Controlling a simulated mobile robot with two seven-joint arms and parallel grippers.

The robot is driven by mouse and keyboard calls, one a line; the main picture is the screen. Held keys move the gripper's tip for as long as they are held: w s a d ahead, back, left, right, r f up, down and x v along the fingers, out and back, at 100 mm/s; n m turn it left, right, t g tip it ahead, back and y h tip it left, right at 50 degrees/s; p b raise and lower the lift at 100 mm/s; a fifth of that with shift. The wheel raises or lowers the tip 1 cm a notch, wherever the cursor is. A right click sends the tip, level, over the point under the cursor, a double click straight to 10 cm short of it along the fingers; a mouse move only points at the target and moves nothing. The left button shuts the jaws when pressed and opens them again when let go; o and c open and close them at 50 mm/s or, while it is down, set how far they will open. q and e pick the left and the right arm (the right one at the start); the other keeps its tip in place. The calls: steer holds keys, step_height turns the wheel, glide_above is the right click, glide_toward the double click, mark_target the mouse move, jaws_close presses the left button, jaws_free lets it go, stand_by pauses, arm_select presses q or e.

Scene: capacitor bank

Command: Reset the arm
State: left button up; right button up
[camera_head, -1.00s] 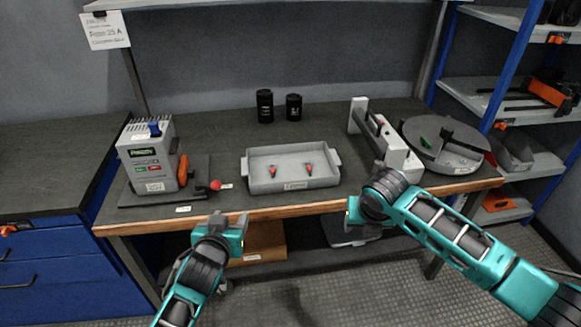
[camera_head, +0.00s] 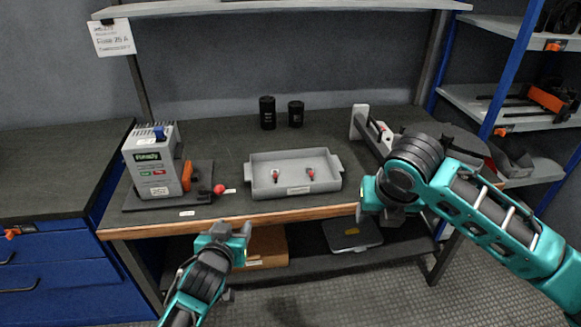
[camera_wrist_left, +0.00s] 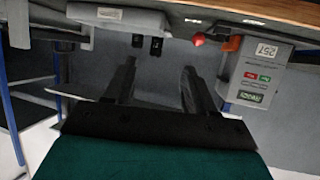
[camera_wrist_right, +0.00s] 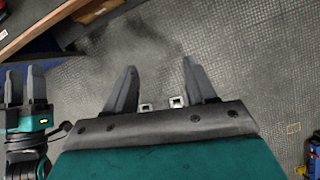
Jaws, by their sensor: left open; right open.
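My left gripper (camera_head: 226,232) is in front of the workbench's front edge, below the grey tray. Its fingers (camera_wrist_left: 158,85) are apart and empty in the left wrist view. My right gripper (camera_head: 362,197) is at the bench's front edge, right of the tray. Its fingers (camera_wrist_right: 160,80) are apart in the right wrist view with only floor beyond them. My right forearm covers part of the bench's right side in the head view. My left gripper also shows at the left of the right wrist view.
The bench carries a grey test unit (camera_head: 152,165) with a red-knobbed lever (camera_head: 218,189), a grey tray (camera_head: 262,191) holding two small red-tipped parts, two black cylinders (camera_head: 267,112) and a grey-white press-like device (camera_head: 360,122). Blue-framed shelves (camera_head: 470,100) stand at right. Floor before the bench is clear.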

steer(key=shift+r, duration=0.15)
